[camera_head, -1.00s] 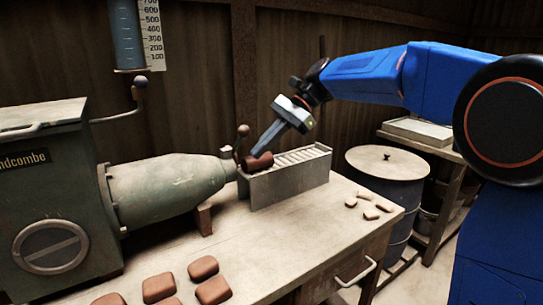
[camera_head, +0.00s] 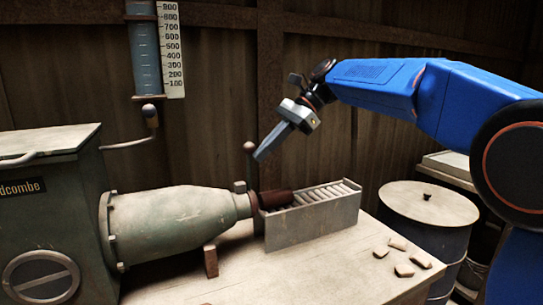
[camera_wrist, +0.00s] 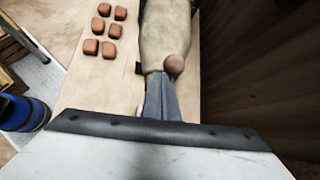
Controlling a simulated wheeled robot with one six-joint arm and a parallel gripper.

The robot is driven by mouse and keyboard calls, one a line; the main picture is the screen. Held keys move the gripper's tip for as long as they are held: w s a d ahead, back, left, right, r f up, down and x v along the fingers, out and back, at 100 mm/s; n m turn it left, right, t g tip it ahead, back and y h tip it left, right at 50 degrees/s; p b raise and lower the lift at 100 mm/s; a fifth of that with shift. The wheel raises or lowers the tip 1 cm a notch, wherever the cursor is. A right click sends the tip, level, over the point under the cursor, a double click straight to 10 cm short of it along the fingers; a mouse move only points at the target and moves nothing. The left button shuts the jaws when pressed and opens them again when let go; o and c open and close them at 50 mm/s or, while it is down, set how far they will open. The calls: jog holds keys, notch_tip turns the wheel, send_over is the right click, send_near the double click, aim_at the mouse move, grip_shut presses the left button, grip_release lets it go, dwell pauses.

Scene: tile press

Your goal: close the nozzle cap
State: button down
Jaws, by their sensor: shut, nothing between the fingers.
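A round ball knob (camera_head: 249,147) stands on an upright lever at the tip of the grey-green press nozzle (camera_head: 185,220). Reddish-brown clay (camera_head: 275,199) sticks out of the nozzle mouth. I cannot clearly tell the cap from the nozzle end. My gripper (camera_head: 262,155) is shut and empty, pointing down and left, its tip just right of the knob and above the clay. In the wrist view the shut fingers (camera_wrist: 162,100) point toward the nozzle body (camera_wrist: 166,30), with the knob (camera_wrist: 174,65) just beyond and right of the fingertips. Contact cannot be told.
A grey roller tray (camera_head: 315,222) stands right of the nozzle. Several pale pieces (camera_head: 397,243) lie on the bench's right end. Several brown tiles (camera_wrist: 110,30) lie on the bench's other side. A blue drum (camera_head: 430,235) stands beyond the bench. A plank wall (camera_head: 220,90) is behind.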

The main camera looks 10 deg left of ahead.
jog(key=shift+w+a+r+m+g+h, duration=0.15)
jog(key=shift+w+a+r+g, duration=0.15)
jog(key=shift+w, duration=0.25)
jog(key=shift+w+a+r+m+g+h, duration=0.1)
jog(key=shift+w+a+r+m+h, duration=0.05)
jog(key=shift+w+a, duration=0.3)
jog(key=shift+w+d, duration=0.1)
jog(key=shift+w+f, duration=0.1)
